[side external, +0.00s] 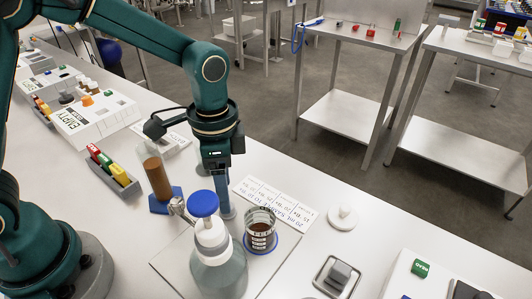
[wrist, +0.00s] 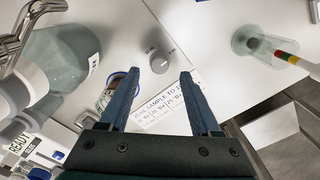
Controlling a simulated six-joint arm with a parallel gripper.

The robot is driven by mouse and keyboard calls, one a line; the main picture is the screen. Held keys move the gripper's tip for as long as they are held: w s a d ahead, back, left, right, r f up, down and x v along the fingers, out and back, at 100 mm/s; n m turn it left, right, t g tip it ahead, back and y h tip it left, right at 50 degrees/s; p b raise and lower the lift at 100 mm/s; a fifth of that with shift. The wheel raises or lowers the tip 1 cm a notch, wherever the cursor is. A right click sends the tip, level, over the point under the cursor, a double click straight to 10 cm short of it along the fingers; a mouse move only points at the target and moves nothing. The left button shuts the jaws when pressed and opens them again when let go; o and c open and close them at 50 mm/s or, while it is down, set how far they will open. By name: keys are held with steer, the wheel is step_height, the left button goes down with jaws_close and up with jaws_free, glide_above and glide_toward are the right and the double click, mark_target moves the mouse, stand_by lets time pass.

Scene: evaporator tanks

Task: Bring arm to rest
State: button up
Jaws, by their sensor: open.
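My gripper (side external: 226,212) points down over the white bench, just behind the blue-capped bottle (side external: 212,250) and left of a small beaker with brown content (side external: 261,235). The bottle hides part of the fingers in the side view. In the wrist view my gripper (wrist: 161,74) has its two fingers spread wide, with nothing between them. The bottle (wrist: 62,58) fills the left of that view. The beaker (wrist: 112,92) shows partly behind the left finger. A printed card (wrist: 160,112) lies below and between the fingers.
A white round lid (side external: 342,218) and a small tray with a grey block (side external: 338,275) lie to the right. A brown cylinder on a blue base (side external: 157,178) and a grey rack of coloured blocks (side external: 115,176) stand left. Steel tables (side external: 358,40) stand beyond the bench.

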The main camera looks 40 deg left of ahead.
steer(key=shift+r, duration=0.7)
steer(key=shift+w+a+r, duration=0.1)
steer(key=shift+r, duration=0.05)
steer(key=s+a+r+n+t, duration=0.3)
steer(key=a+r+t, duration=0.15)
steer(key=r, duration=0.55)
steer(key=s+a+f+n+t, duration=0.1)
steer(key=s+a+n, duration=0.1)
steer(key=s+n, duration=0.4)
steer(key=shift+s+a+f, duration=0.15)
steer(key=shift+s+a, duration=0.1)
steer(key=shift+s, duration=0.7)
